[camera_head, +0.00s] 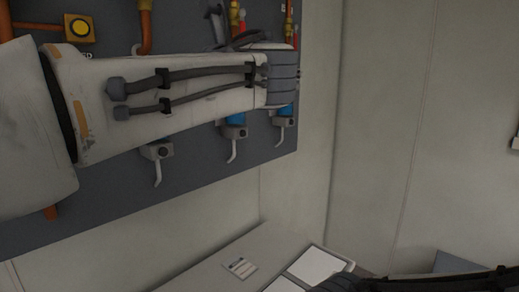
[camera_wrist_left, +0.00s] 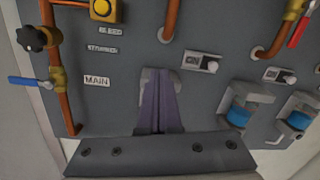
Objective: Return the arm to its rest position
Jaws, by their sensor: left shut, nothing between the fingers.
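My left arm (camera_head: 190,95) comes in from the left in the head view and stretches across the front of a dark grey panel (camera_head: 215,165). Its gripper does not show clearly there. In the left wrist view my left gripper (camera_wrist_left: 160,128) has its two fingers together, with nothing between them. The fingers point at the panel face (camera_wrist_left: 130,65), between the MAIN label (camera_wrist_left: 97,81) and a switch (camera_wrist_left: 200,64). I cannot tell whether they touch the panel. Part of my right arm (camera_head: 430,284) shows at the bottom right of the head view; its gripper is out of view.
The panel carries copper pipes (camera_wrist_left: 60,95), a black knob (camera_wrist_left: 38,38), a blue-handled valve (camera_wrist_left: 40,81), a yellow button (camera_wrist_left: 102,8), a red lever (camera_wrist_left: 299,31) and blue-bowled units (camera_wrist_left: 250,107). A pale surface (camera_head: 215,268) lies below.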

